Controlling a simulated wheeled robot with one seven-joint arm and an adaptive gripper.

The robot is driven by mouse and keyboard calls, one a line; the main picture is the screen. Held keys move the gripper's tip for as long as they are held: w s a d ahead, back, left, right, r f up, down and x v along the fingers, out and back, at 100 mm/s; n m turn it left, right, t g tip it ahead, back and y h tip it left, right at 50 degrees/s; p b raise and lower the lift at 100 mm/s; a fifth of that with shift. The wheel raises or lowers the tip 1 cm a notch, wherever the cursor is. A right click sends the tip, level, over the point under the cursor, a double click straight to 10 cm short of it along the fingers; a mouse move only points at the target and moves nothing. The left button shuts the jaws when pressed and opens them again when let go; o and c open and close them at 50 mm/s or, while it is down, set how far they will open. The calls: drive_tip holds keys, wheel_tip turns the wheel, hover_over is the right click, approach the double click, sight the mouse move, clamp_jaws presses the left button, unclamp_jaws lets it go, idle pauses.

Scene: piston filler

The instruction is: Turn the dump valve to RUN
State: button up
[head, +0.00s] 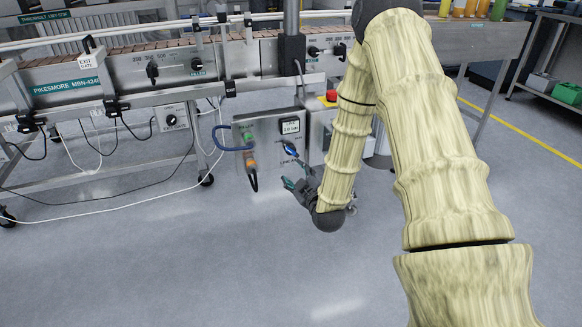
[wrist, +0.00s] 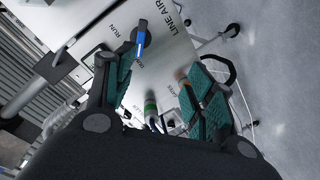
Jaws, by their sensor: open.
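The dump valve shows as a blue handle (head: 290,148) on the front of a grey line-air panel (head: 262,158) in the head view. My gripper (head: 297,178) is open and empty, just below and in front of the handle. In the wrist view my gripper (wrist: 158,68) spreads its teal-padded fingers, and the handle lies just past the left fingertip, not between the pads.
The panel also carries a pressure display (head: 290,127), a green fitting (head: 248,136), an orange fitting (head: 251,161) and a blue hose (head: 222,138). A red emergency button (head: 332,96) stands behind. A conveyor (head: 150,70) runs along the back. The floor in front is clear.

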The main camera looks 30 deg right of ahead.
sight(292, 153)
drive_tip(key=shift+t+h, duration=0.3)
drive_tip(key=shift+t, duration=0.4)
drive_tip(key=b+x, duration=0.2)
drive_tip(key=x, duration=0.1)
drive_tip(key=d+b+x, duration=0.1)
drive_tip(key=x, duration=0.3)
drive_tip(key=d+b+x, duration=0.1)
drive_tip(key=b+x, duration=0.1)
drive_tip(key=x, duration=0.1)
drive_tip(key=shift+d+r+b, duration=0.25)
drive_tip(key=shift+d+b, duration=0.05)
drive_tip(key=shift+d, duration=0.05)
drive_tip(key=shift+x, duration=0.95)
drive_tip(key=shift+c, duration=0.3)
drive_tip(key=shift+r, duration=0.1)
drive_tip(key=c, duration=0.9)
